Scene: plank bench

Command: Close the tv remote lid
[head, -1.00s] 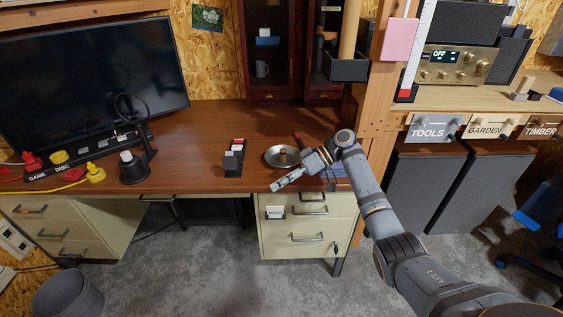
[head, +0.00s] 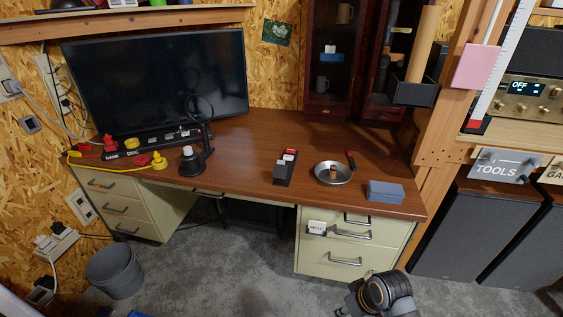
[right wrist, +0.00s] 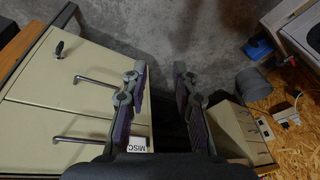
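A slim dark object (head: 284,168) lies on the desk in the head view, with a grey raised block and a red and white far end. It may be the tv remote, but I cannot tell for sure, nor how its lid stands. My right arm shows only at the bottom of the head view, below the desk in front of the drawers, its fingers not clear there. In the right wrist view my right gripper (right wrist: 158,68) is open and empty, with the drawer fronts and concrete floor beyond it. My left gripper is not in view.
The wooden desk (head: 240,160) also holds a metal dish (head: 333,180), a blue-grey box (head: 386,191), a red-tipped tool (head: 350,159) and a black lamp (head: 193,160). A monitor (head: 150,75) stands behind. A grey bin (head: 115,272) is on the floor.

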